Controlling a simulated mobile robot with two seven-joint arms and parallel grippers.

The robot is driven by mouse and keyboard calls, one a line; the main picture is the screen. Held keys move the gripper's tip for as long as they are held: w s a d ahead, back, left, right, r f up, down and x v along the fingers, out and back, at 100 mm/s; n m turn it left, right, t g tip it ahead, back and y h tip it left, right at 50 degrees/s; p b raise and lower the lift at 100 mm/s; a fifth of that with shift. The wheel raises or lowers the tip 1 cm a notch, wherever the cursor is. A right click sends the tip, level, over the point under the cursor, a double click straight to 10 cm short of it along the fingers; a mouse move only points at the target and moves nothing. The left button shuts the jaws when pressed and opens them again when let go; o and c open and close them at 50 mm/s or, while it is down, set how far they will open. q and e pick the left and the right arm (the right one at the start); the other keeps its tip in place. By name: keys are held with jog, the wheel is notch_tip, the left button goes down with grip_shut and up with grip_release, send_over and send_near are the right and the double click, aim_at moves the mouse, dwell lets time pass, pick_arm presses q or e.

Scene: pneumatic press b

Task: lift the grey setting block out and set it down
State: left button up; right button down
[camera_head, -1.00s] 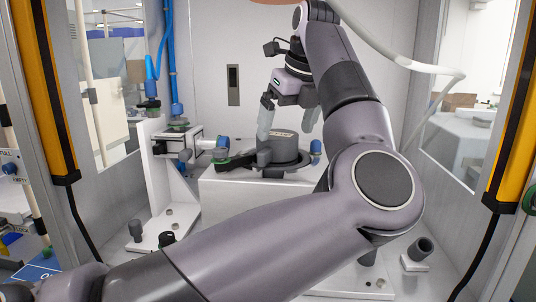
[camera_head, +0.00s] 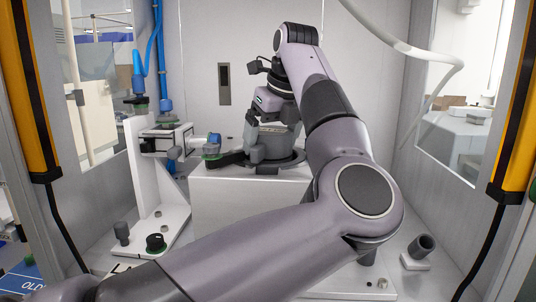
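The grey setting block (camera_head: 272,146) sits on a dark round base on top of a pale pedestal in the middle of the cell. My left gripper (camera_head: 272,132) is low over the block, pointing down, with its fingers at the block's sides. The gripper hides much of the block's upper part, and I cannot tell whether the fingers press on it. My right gripper is not in view.
The pale pedestal (camera_head: 235,205) has some bare top around the base. A white bracket (camera_head: 145,180) with a clamp stands to the left. A short dark tube (camera_head: 421,247) stands on the floor at right. Yellow-and-black posts (camera_head: 30,90) frame the opening.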

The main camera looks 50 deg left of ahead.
pick_arm(q)
jog(key=c, duration=0.6)
jog(key=shift+r+p, duration=2)
jog(key=shift+r, duration=0.05)
